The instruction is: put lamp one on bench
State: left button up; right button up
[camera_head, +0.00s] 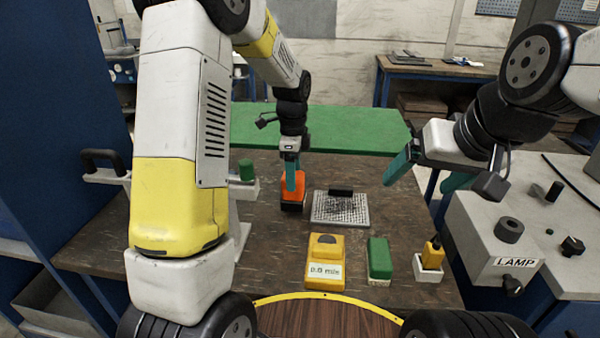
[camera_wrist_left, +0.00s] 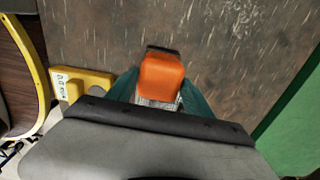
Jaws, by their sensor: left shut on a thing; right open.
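My left gripper (camera_head: 291,180) points down and is shut on an orange block-like thing (camera_head: 296,192) with a dark base; this may be lamp one, but I see no label on it. In the left wrist view the orange thing (camera_wrist_left: 162,76) sits between the teal fingers. It is at or just above the brown bench (camera_head: 270,250); I cannot tell if it touches. My right gripper (camera_head: 430,172) is open and empty, above the right side of the bench.
A gridded plate with a black bar (camera_head: 341,208) lies right of the orange thing. A yellow device (camera_head: 324,262), a green block (camera_head: 379,258) and a yellow-topped item in a white holder (camera_head: 430,262) stand in front. A grey box labelled LAMP (camera_head: 500,248) is at right.

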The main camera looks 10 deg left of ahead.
aim_at(294, 201)
pick_arm(q)
jog(key=shift+f, duration=1.3)
jog(key=shift+f, duration=0.15)
jog(key=o, duration=1.6)
jog(key=shift+o, duration=0.2)
